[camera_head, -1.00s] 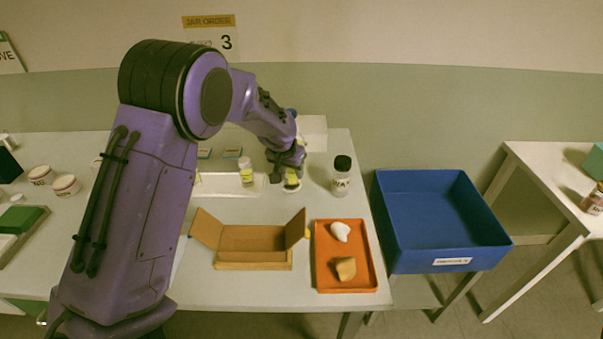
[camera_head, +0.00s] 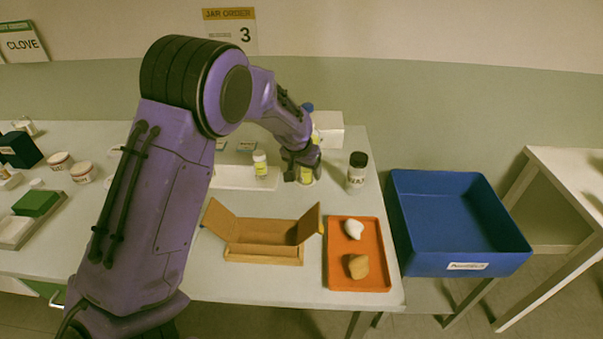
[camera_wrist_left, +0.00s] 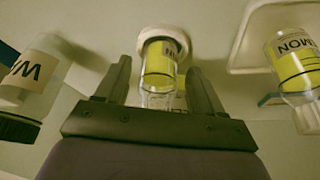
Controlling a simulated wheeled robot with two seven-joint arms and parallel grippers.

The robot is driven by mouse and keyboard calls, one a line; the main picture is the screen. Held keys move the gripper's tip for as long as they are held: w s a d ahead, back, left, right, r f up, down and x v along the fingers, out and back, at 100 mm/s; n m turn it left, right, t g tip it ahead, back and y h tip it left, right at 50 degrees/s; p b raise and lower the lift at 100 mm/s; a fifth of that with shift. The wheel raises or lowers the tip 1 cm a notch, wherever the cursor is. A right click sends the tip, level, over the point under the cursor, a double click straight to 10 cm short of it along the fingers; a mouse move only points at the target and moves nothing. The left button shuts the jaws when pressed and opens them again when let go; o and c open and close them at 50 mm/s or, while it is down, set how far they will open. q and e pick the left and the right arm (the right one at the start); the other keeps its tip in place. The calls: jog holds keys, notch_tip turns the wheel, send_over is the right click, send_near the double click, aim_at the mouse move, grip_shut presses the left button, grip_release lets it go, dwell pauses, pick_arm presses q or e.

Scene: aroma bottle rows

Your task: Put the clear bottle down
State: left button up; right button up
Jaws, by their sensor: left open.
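The clear bottle (camera_wrist_left: 160,75) with a yellow label stands between the two fingers of my left gripper (camera_wrist_left: 158,85) in the left wrist view, with gaps on both sides. Its far end is at a round white disc (camera_wrist_left: 180,42) on the table. In the head view my left gripper (camera_head: 303,175) is at the back of the table, and the bottle's yellow label (camera_head: 306,175) shows partly behind the fingers. The left gripper is open. My right gripper is not in view.
A black-capped bottle (camera_head: 357,172) stands close right of the gripper; another yellow-labelled bottle (camera_head: 260,163) stands left, by a white rack (camera_head: 232,180). In front are an open cardboard box (camera_head: 262,252) and an orange tray (camera_head: 375,285). A blue bin (camera_head: 455,245) is at right.

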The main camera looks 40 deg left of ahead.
pick_arm(q)
jog(key=shift+s+r+b, duration=0.1)
jog(key=shift+r+b, duration=0.25)
jog(key=shift+r, duration=0.2)
jog(key=s, duration=0.4)
jog(key=s+d+b, duration=0.1)
jog(key=s, duration=0.3)
jog(key=s+d, duration=0.1)
jog(key=s, duration=0.3)
jog(key=shift+s+r+b, duration=0.1)
jog(key=shift+r+b, duration=0.05)
jog(key=shift+b, duration=0.25)
